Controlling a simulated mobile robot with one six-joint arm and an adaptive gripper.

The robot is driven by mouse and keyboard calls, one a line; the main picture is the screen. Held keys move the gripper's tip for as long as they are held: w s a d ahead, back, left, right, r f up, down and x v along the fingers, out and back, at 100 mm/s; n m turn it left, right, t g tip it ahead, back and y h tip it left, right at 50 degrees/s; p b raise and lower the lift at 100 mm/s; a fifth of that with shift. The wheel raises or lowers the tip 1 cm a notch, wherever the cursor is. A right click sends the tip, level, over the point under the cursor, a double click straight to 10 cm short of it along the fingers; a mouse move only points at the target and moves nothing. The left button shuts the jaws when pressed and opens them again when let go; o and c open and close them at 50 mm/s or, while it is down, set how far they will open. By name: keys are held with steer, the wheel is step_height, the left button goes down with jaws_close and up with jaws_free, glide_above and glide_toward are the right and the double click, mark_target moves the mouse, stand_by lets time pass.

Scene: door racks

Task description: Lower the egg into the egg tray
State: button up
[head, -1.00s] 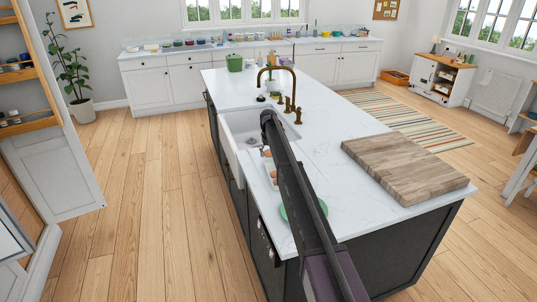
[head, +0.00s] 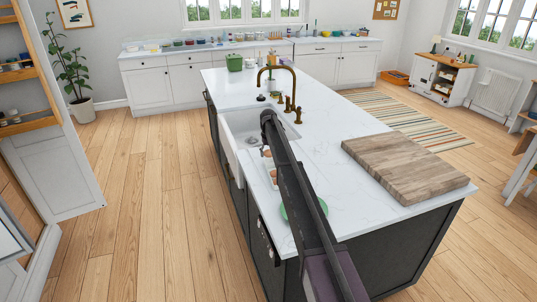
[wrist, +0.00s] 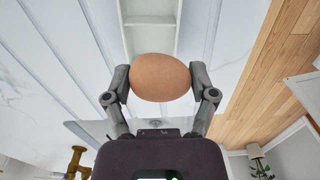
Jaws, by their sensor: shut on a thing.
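In the wrist view my gripper (wrist: 160,82) is shut on a brown egg (wrist: 160,77), one finger on each side. The egg lies sideways between the fingertips and hides what is straight behind it. In the head view my arm crosses the island and covers most of the gripper. A small pale tray (head: 273,182) shows at the arm's left edge, beside the sink, with brown egg shapes at it. I cannot tell there which of these is the held egg. How far the held egg is above the tray is not clear.
The white sink (head: 238,124) with a brass tap (head: 290,90) lies beyond the tray. A green round thing (head: 284,212) is partly behind my arm. A wooden board (head: 405,165) lies at the right. The countertop between board and tap is clear.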

mark_target(269, 159)
steer(key=shift+f+b, duration=1.65)
steer(key=shift+f, duration=0.05)
stand_by(1.5)
steer(key=o, duration=0.6)
steer(key=shift+r, duration=0.2)
step_height(269, 159, up, 5)
steer(key=p, duration=0.5)
steer(key=s+d+p, duration=0.1)
steer(key=s+d, duration=0.1)
steer(key=s, duration=0.3)
steer(key=s+d+r+p, duration=0.1)
steer(key=s+d, duration=0.2)
steer(key=s, duration=0.2)
steer(key=s+d+r+p, duration=0.1)
steer(key=s+d, duration=0.1)
steer(key=s, duration=0.4)
steer(key=shift+s+d+r, duration=0.1)
steer(key=shift+d+r, duration=0.05)
steer(key=shift+r, duration=0.1)
steer(key=shift+s+d+f, duration=0.1)
steer(key=shift+s+d, duration=0.75)
steer(key=shift+s, duration=0.95)
steer(key=shift+s+d, duration=0.8)
steer(key=shift+s, duration=1)
steer(key=shift+s+d+f, duration=0.1)
steer(key=shift+s+d, duration=0.75)
steer(key=shift+s, duration=0.95)
